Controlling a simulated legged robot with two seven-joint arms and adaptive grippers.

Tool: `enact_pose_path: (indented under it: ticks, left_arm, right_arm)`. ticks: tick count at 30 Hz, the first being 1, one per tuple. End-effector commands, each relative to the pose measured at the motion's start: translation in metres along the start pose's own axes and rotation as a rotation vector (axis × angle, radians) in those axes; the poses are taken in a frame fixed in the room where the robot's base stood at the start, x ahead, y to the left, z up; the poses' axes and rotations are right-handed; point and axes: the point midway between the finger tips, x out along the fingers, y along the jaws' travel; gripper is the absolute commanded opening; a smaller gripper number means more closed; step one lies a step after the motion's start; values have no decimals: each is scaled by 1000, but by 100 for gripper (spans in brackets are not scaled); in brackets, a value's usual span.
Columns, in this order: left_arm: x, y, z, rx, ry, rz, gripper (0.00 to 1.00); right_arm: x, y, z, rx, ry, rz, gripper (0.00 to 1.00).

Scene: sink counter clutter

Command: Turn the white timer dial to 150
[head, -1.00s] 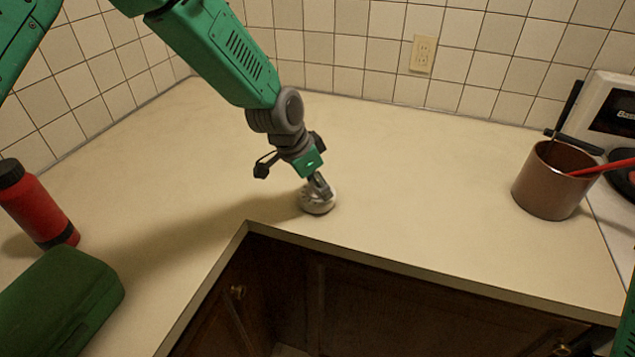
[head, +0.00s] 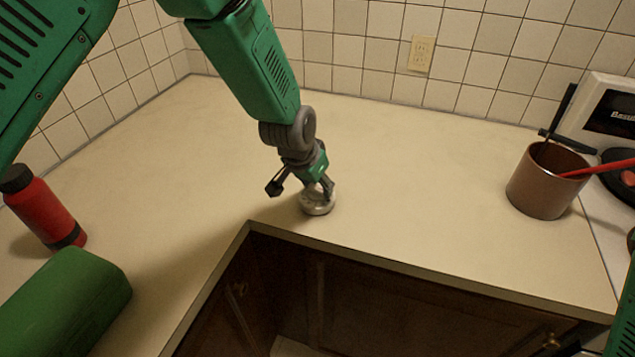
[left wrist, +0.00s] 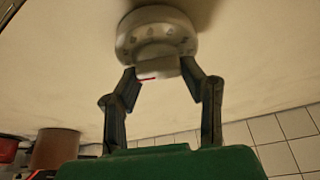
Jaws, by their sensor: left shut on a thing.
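The white timer (head: 317,204) sits on the counter close to the inner corner of its front edge. In the left wrist view the timer (left wrist: 157,36) shows a round body with marks around a raised knob and a red line on the knob's edge. The numbers are too blurred to read. My left gripper (head: 325,188) reaches down onto the timer from above. In the left wrist view the fingers of my left gripper (left wrist: 160,78) stand on either side of the knob and are shut on it. My right gripper does not show.
A red bottle (head: 45,208) and a green case (head: 62,303) stand at the left. A brown pot (head: 545,182) with a red-handled utensil stands at the right beside the stove (head: 612,105). The counter (head: 420,175) between is clear.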

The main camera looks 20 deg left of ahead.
Motion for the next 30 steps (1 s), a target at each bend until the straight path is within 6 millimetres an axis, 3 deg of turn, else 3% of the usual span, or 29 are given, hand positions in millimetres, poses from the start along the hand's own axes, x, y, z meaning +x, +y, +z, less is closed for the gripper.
enact_pose_path:
  ticks: [1,2,3,16,30]
  left_arm:
    - [1,0,2,0,-4,2,7]
    - [1,0,2,-1,-4,2,43]
    - [1,-1,2,-1,-4,2,57]
    - [-9,0,0,2,1,0,57]
    - [-99,-3,0,0,1,2,57]
  right_arm:
    - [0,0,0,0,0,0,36]
    - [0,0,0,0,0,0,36]
    - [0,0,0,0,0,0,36]
    - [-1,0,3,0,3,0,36]
    - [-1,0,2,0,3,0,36]
